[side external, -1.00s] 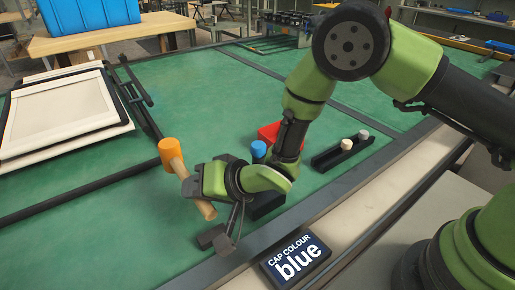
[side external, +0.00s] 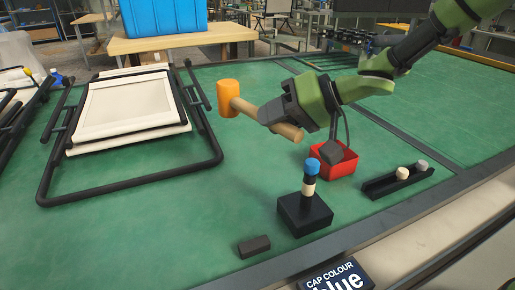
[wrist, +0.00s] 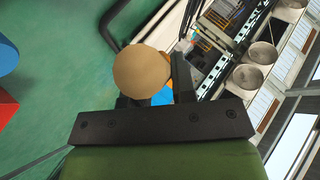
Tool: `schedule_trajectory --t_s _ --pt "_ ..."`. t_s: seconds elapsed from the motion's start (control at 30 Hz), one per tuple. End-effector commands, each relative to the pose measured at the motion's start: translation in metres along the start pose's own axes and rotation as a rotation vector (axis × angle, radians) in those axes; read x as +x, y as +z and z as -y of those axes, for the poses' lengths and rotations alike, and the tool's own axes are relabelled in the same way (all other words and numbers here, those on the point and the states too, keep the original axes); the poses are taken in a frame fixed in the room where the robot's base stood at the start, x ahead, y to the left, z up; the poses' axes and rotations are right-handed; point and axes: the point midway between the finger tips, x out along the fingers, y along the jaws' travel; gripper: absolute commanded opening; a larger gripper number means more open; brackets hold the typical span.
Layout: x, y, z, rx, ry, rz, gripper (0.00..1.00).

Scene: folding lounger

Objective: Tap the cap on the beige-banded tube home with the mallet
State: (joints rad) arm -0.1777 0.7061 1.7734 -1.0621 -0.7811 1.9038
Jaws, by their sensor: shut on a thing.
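The mallet has an orange head (side external: 228,98) and a wooden handle (side external: 291,132). My gripper (side external: 270,113) is shut on the handle and holds the mallet in the air, head to the left, above and behind the tube. In the wrist view the handle's round end (wrist: 142,75) sits between the jaws and hides most of the head. The beige-banded tube (side external: 309,188) stands upright in a black block (side external: 305,215). A blue cap (side external: 312,167) sits on its top; I cannot tell how deep it is. The mallet is apart from the cap.
A red bin (side external: 338,165) stands behind the tube. A black rack (side external: 385,188) with a beige and a grey cap lies to the right. A small dark block (side external: 254,245) lies in front. The folding lounger (side external: 135,105) is at left. A sign (side external: 336,277) reads blue.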

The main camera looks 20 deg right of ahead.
Motion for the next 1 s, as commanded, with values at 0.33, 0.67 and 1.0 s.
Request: schedule_trajectory --t_s 0.33,0.67,1.0 --pt "-0.141 -0.001 -0.006 -0.175 -0.169 0.249 0.0" --pt "-0.208 0.032 -0.025 -0.234 -0.231 0.338 0.0" --pt "-0.21 0.033 -0.025 -0.238 -0.235 0.342 0.0"
